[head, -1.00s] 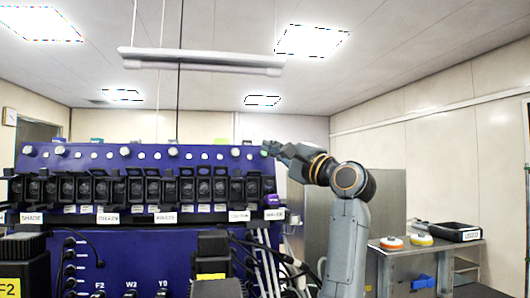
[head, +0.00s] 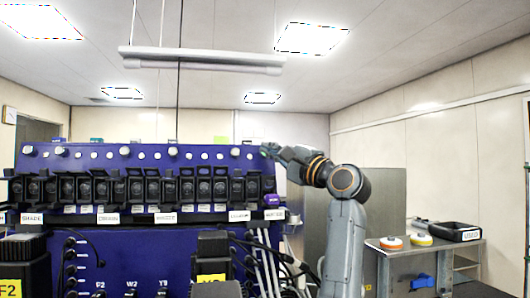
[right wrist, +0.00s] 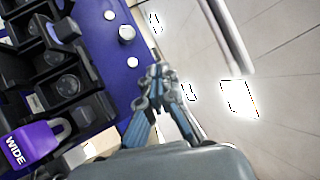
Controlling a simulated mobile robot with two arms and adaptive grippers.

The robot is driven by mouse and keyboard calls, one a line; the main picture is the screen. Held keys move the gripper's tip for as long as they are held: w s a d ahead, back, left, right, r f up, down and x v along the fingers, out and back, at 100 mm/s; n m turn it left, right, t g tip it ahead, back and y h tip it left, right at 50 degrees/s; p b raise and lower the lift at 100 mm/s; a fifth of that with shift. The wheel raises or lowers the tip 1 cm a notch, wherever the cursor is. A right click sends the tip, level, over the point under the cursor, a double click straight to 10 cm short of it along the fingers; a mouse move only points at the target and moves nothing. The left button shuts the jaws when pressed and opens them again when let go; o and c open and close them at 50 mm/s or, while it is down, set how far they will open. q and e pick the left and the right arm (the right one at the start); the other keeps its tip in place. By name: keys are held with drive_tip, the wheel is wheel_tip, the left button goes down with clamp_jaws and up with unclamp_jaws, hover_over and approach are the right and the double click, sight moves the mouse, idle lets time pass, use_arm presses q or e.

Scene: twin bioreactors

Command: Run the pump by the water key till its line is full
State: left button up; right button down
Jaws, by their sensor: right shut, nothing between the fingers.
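My right gripper (head: 268,150) is shut and empty at the upper right corner of the blue pump panel (head: 110,240). In the right wrist view its fingers (right wrist: 157,78) meet beside the panel's edge, close to the white round knobs (right wrist: 126,32). I cannot tell whether the tips touch anything. A row of black pump heads (head: 150,188) runs across the panel, with small white labels below. The rightmost label (head: 274,215) seems to read WATER, but is tiny. Which knob is the water key, and how full its line is, I cannot tell. My left gripper is out of view.
A purple lock-shaped tag reading WIDE (right wrist: 35,145) hangs at the row's right end. Pale tubes (head: 266,265) run down the panel's right side. A grey side table (head: 425,250) at right bears orange and yellow round items (head: 391,242) and a black tray (head: 455,232).

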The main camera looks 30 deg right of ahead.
drive_tip(key=shift+w+d+f+p, duration=0.15)
drive_tip(key=shift+w+p, duration=0.05)
drive_tip(key=shift+w, duration=0.3)
drive_tip(key=shift+w+d+f+p, duration=0.1)
drive_tip(key=shift+w+p, duration=0.1)
drive_tip(key=shift+w, duration=0.25)
drive_tip(key=shift+s, duration=0.1)
drive_tip(key=shift+s+a+r+b, duration=0.1)
drive_tip(key=shift+s+a+b, duration=0.1)
drive_tip(key=shift+s+b, duration=0.4)
drive_tip(key=shift+s+a+r, duration=0.15)
drive_tip(key=shift+s+r, duration=0.05)
drive_tip(key=shift+s, duration=0.3)
drive_tip(key=shift+s+a+r, duration=0.1)
drive_tip(key=shift+s+r, duration=0.05)
drive_tip(key=shift+s, duration=0.35)
drive_tip(key=shift+s+a+r+b, duration=0.25)
drive_tip(key=shift+s+b, duration=0.05)
drive_tip(key=shift+s, duration=0.6)
drive_tip(key=shift+s+a+r+b, duration=0.2)
drive_tip(key=shift+s+r+b, duration=0.05)
drive_tip(key=shift+s, duration=0.7)
drive_tip(key=shift+s+a+r+b, duration=0.25)
drive_tip(key=shift+s+b, duration=0.05)
drive_tip(key=shift+s, duration=0.6)
